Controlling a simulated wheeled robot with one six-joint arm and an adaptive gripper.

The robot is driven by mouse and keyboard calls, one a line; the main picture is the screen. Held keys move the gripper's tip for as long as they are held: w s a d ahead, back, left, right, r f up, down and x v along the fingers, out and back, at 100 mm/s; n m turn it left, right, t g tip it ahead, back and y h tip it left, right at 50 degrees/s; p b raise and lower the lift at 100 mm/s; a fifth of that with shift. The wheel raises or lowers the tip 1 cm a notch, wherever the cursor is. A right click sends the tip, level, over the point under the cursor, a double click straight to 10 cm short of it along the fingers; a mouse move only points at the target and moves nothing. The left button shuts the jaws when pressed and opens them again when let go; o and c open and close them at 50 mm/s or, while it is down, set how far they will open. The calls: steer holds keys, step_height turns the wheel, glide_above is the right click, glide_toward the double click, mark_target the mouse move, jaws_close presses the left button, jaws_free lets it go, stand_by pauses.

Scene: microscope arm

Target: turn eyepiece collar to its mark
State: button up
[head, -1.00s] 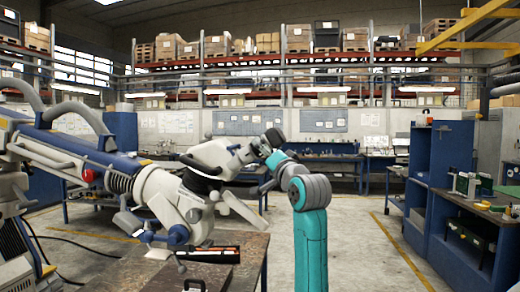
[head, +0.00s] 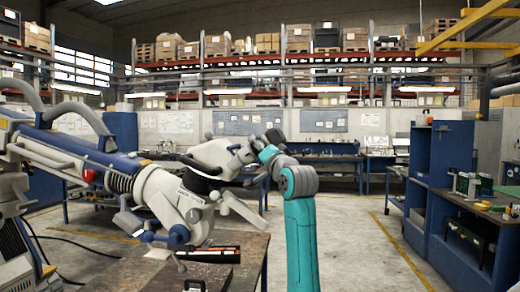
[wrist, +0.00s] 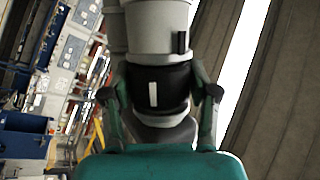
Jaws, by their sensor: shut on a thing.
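The microscope arm (head: 165,195), white and blue, reaches in from the left in the head view. Its eyepiece end points right, toward my teal arm. In the wrist view, the eyepiece collar (wrist: 170,90) is a black band with a white stripe. A light grey tube (wrist: 155,35) above it bears a dark tab (wrist: 181,42). The stripe sits left of the tab, not in line with it. My gripper (wrist: 160,93) is shut on the collar, one finger on each side. In the head view my gripper (head: 252,153) is small and partly hidden, so the collar's marks cannot be made out.
A worktable (head: 235,245) with a dark case stands below the microscope. A blue cabinet (head: 440,165) and a bench with small items are at the right. Benches and high shelves line the back. Floor is open between my arm and the cabinet.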

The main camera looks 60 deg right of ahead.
steer(key=shift+m+g+h, duration=0.3)
steer(key=shift+m+g, duration=0.1)
steer(key=shift+g, duration=0.2)
steer(key=shift+w+a+r+m+g, duration=0.1)
steer(key=shift+a+m+g, duration=0.05)
steer(key=shift+m+g, duration=3.15)
steer(key=shift+g, duration=0.9)
steer(key=o, duration=1.1)
steer(key=shift+o, duration=0.2)
